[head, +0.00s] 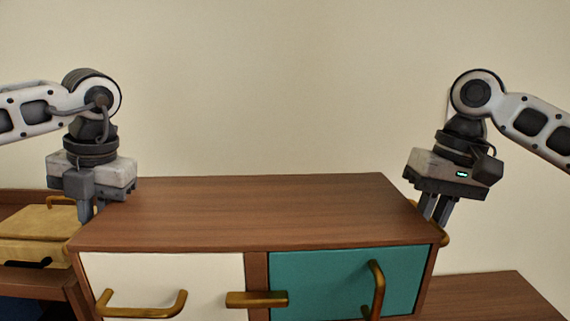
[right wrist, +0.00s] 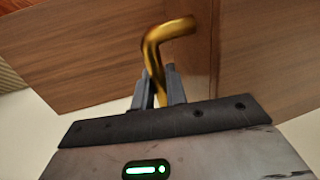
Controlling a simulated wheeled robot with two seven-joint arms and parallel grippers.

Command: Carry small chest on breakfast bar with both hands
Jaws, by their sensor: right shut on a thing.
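The small chest (head: 230,210) is a brown wooden cabinet, level in the head view, with a white door and a teal door in front and gold handles. My right gripper (head: 434,212) points down at its right side and is shut on the gold side handle (head: 444,238). The right wrist view shows this bent handle (right wrist: 155,55) between the fingers (right wrist: 158,88), against the brown wood. My left gripper (head: 91,212) points down at the left side handle (head: 70,248). The chest's edge hides part of that contact, so its grip is unclear.
A yellow box (head: 38,236) with a gold handle sits at the left behind the chest, on a brown wooden unit. Another brown wooden surface (head: 497,298) lies low at the right. A plain cream wall stands behind. The air above the chest is clear.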

